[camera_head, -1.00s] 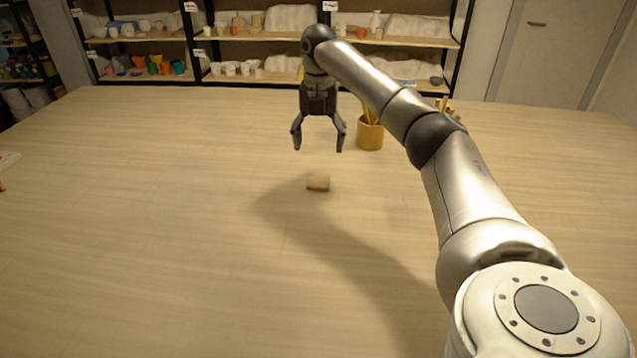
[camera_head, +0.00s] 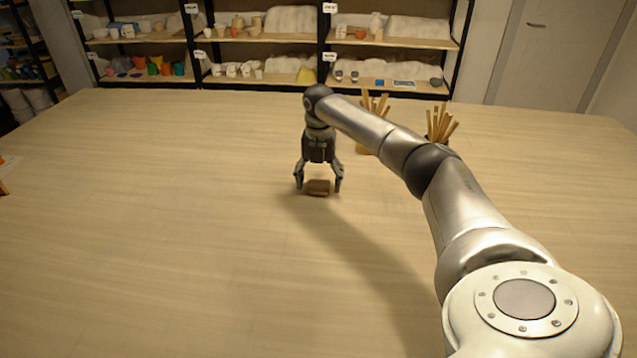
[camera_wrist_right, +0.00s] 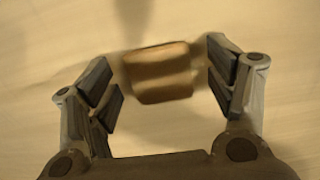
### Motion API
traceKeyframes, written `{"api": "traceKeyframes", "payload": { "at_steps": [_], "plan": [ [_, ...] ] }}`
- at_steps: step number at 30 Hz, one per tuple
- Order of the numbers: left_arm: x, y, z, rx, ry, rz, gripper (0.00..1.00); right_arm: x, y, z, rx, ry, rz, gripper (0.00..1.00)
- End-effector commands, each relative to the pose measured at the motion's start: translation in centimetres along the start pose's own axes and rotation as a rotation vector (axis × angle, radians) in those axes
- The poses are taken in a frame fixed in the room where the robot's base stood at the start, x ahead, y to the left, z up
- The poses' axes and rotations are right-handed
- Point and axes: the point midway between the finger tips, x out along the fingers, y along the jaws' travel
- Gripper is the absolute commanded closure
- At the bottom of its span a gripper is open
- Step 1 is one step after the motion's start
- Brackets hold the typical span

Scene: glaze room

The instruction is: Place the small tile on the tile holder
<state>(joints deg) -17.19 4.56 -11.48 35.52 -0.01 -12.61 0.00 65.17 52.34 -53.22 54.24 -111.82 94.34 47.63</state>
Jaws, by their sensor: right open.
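A small tan, block-like piece (camera_head: 318,187) lies on the wooden table, likely the small tile. My right gripper (camera_head: 318,186) is open and lowered over it, with one finger on each side. In the right wrist view the piece (camera_wrist_right: 158,73) sits between the open fingers (camera_wrist_right: 163,78), with a gap on both sides. I cannot make out a tile holder for certain; an orange-brown item (camera_head: 5,175) is cut off at the far left edge. My left gripper is not in view.
Two holders with wooden sticks stand behind my right arm, one at the middle (camera_head: 374,108) and one further right (camera_head: 440,124). Shelves with pottery (camera_head: 240,70) stand beyond the table's far edge.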

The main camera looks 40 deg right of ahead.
Motion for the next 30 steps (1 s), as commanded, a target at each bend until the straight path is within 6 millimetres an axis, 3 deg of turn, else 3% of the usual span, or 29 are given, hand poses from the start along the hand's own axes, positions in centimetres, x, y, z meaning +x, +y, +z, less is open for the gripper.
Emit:
{"api": "traceKeyframes", "payload": {
  "at_steps": [6,18,30],
  "plan": [
    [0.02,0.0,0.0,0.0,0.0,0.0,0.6,0.05,0.04,0.0,-0.001,0.0,0.001,0.24],
    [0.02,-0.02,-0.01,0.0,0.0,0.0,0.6,0.01,0.05,0.0,-0.001,-0.001,0.001,0.76],
    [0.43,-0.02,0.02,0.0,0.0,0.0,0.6,-0.72,0.1,0.05,-0.001,-0.002,0.003,0.78]
  ]
}}
